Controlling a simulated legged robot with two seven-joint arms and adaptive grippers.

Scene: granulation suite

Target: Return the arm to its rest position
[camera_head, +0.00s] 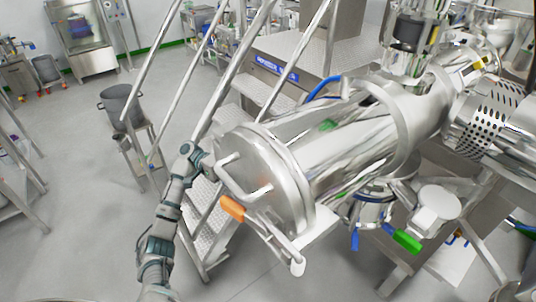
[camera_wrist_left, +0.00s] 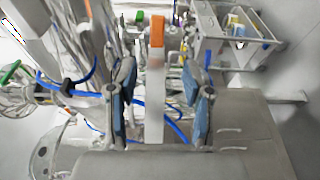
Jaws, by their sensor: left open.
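My left arm (camera_head: 162,235) rises from the bottom of the head view. Its gripper (camera_head: 196,160) is beside the round silver end cover (camera_head: 270,180) of a large horizontal steel vessel (camera_head: 350,145), close to the cover's bar handle (camera_head: 228,178). In the left wrist view the two fingers of my left gripper (camera_wrist_left: 161,102) are spread apart. A pale upright bar (camera_wrist_left: 155,115) with an orange end (camera_wrist_left: 157,30) shows between them in the picture; I cannot tell its distance. Nothing is clearly gripped. My right gripper is not in view.
An orange-gripped lever (camera_head: 232,208) sits just below the cover handle. Steel stairs with handrails (camera_head: 205,75) stand behind the arm. A grey bucket (camera_head: 121,103) rests on a stand at left. Green and blue valve handles (camera_head: 406,239) hang below the vessel. Floor at lower left is clear.

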